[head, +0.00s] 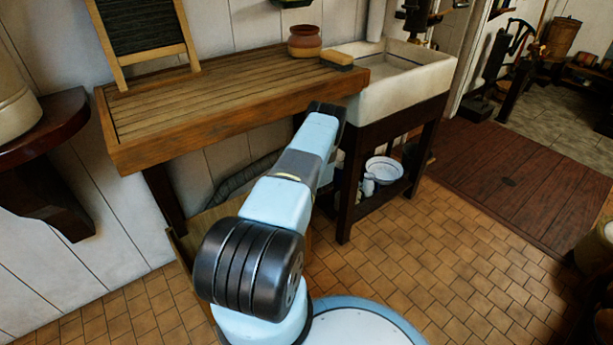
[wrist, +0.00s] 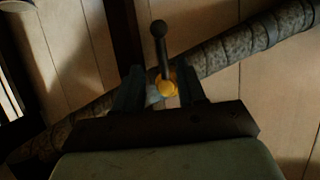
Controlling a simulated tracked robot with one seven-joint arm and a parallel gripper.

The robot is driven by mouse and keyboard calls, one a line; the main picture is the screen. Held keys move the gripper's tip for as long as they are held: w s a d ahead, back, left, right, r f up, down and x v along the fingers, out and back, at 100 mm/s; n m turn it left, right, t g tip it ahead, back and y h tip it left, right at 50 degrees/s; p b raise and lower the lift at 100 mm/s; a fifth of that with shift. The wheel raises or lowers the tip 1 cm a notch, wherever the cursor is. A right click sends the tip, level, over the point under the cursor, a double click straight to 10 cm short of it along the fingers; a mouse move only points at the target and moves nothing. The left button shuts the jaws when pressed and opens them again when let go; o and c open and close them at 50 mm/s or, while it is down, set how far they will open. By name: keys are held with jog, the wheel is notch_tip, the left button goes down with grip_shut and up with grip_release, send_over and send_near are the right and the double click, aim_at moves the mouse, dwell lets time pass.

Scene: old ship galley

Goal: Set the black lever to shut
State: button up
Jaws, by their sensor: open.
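The black lever (wrist: 161,45) shows in the wrist view, with a round knob at its upper end and a yellow hub (wrist: 168,84) at its base. It points up in the picture, at an angle across the lagged grey pipe (wrist: 243,42), which slants from lower left to upper right. My gripper (wrist: 161,84) is open, its two dark fingers on either side of the hub and lower lever. I cannot tell whether either finger touches it. In the head view my arm hides the gripper, and I cannot make out the lever there.
A slatted wooden drainboard (head: 190,105) and a white sink (head: 398,82) stand above and around my arm. A pot (head: 304,42) and a sponge or brush (head: 337,58) sit on the board. A basin (head: 384,168) stands under the sink. Tiled floor (head: 470,255) is clear at right.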

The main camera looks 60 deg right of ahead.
jog(key=shift+v, duration=2.2)
jog(key=shift+d+r, duration=0.1)
